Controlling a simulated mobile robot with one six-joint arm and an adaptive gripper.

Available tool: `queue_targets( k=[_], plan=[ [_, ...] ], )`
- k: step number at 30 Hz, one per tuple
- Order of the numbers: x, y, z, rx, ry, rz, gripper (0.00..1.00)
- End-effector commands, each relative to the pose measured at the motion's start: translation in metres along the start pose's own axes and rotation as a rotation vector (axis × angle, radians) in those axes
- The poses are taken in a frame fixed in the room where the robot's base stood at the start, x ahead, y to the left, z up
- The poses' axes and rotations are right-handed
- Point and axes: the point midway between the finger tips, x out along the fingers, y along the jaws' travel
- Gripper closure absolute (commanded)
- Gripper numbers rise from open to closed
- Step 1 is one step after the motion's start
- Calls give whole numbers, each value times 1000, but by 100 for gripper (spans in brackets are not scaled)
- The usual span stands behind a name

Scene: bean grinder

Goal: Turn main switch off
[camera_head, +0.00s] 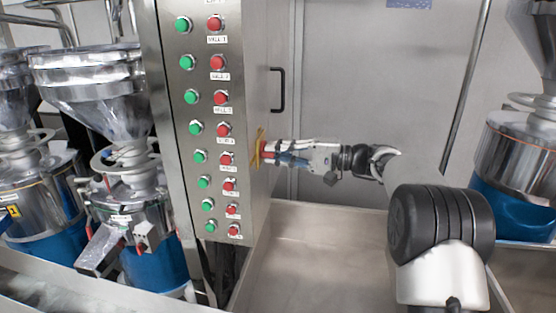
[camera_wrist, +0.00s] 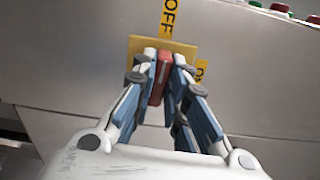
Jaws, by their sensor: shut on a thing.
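The main switch is a red handle (camera_wrist: 160,82) on a yellow square plate (camera_wrist: 187,47) on the steel cabinet's side. In the wrist view an "OFF" label (camera_wrist: 169,14) is above the plate, and another label (camera_wrist: 201,74), partly hidden by a finger, is to its right. The handle stands nearly upright in that view, slightly tilted, roughly in line with "OFF". My gripper (camera_wrist: 163,60) is shut on the handle, one finger on each side. In the head view my gripper (camera_head: 275,151) reaches the plate (camera_head: 257,148) from the right.
The cabinet front carries columns of green (camera_head: 190,96) and red (camera_head: 217,62) buttons. A black door handle (camera_head: 278,90) sticks out above my gripper. Grinders with steel hoppers (camera_head: 85,75) stand at left, another (camera_head: 525,140) at right. A steel trough (camera_head: 310,245) lies below.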

Motion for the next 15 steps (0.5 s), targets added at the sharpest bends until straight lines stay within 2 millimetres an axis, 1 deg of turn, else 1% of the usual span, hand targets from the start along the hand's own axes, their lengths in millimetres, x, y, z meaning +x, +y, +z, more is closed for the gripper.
queue_targets(
  k=[1,6,15],
  plan=[
    [0,2,0,-17,-1,1,100],
    [0,2,0,-56,-1,1,100],
    [0,1,0,-70,-1,2,100]
  ],
)
